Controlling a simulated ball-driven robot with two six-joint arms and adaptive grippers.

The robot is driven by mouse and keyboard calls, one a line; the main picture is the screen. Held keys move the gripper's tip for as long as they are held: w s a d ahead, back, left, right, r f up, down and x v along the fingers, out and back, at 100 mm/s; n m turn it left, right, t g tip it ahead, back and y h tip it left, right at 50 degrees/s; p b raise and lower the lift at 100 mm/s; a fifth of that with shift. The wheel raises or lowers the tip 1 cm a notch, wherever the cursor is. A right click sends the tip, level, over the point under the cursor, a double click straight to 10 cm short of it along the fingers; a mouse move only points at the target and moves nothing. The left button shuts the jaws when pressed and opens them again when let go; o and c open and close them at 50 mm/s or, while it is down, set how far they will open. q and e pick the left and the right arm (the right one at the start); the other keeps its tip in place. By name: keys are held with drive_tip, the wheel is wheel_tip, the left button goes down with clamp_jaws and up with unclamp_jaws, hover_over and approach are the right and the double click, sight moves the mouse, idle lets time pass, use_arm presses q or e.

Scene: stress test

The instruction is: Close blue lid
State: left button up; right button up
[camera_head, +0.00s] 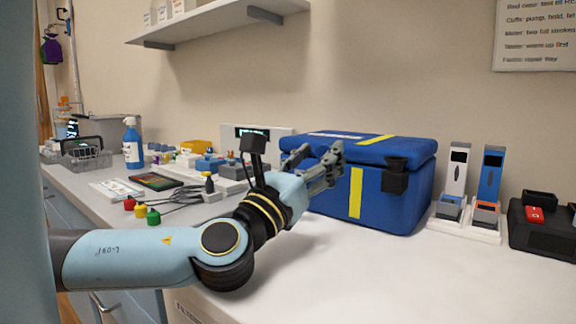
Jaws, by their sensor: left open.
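A blue case (391,200) with a yellow vertical stripe stands on the white counter, right of centre. Its blue lid (395,150) lies over the top, with a yellow stripe across it and a black latch (396,176) at the front. The lid looks down on the case or nearly so; I cannot tell whether it is fully seated. My left gripper (334,160) is open, in front of the left part of the case and lid. It hides part of the front left corner; I cannot tell whether it touches. My right gripper is not in view.
Handheld devices (457,172) stand in a white holder right of the case, beside a black box (541,226). A shelf (215,20) hangs above. The front right counter is clear.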

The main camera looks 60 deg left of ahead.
use_arm(q)
drive_tip(key=s+d, duration=0.4)
drive_tip(key=s, duration=0.8)
drive_tip(key=shift+s+f, duration=0.2)
drive_tip(key=shift+s, duration=0.15)
